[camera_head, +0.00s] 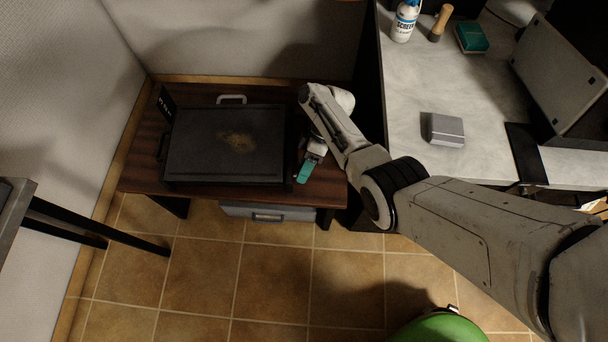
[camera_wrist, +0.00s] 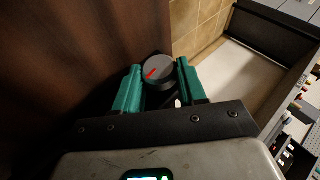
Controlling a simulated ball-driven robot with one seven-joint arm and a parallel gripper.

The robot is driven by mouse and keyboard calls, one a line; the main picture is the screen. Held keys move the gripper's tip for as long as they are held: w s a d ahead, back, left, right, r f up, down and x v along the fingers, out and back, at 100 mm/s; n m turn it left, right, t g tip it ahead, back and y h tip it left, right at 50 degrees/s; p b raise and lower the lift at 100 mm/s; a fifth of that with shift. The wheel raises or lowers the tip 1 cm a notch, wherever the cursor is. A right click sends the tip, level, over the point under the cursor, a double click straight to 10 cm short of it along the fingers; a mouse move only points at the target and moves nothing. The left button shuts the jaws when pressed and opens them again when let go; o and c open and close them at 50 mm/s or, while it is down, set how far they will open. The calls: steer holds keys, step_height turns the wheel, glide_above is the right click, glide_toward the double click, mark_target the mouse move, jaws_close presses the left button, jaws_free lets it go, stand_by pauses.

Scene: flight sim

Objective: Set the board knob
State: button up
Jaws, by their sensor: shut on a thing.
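The board knob (camera_wrist: 158,70) is a round dark grey dial with a red pointer mark, seen in the wrist view between the two green fingers. The red mark points toward the lower left in that view. My gripper (camera_wrist: 157,82) is shut on the knob, one finger on each side. In the head view my gripper (camera_head: 304,172) is at the right side of the dark flat board (camera_head: 190,145), low by the wooden table. The knob itself is hidden there by my gripper and arm. The board has a brown stain on its top.
The board sits on a dark wooden table (camera_head: 140,178) with a grey drawer-like box (camera_head: 268,213) below. A light worktop (camera_head: 400,105) at the right holds a spray bottle (camera_head: 405,20), a green box (camera_head: 471,38) and a grey box (camera_head: 445,130). Tiled floor lies in front.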

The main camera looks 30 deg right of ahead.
steer(key=shift+w+f+g+y+b, duration=0.1)
steer(key=shift+f+g+y+b, duration=0.3)
steer(key=shift+b, duration=0.85)
steer(key=shift+r+g, duration=0.2)
steer(key=shift+g, duration=0.1)
steer(key=o, duration=1.1)
steer(key=shift+c, duration=0.2)
steer(key=shift+d, duration=0.1)
steer(key=b+v, duration=0.1)
steer(key=v, duration=0.9)
steer(key=shift+d+r, duration=0.2)
steer(key=shift+d, duration=0.15)
steer(key=shift+w, duration=0.15)
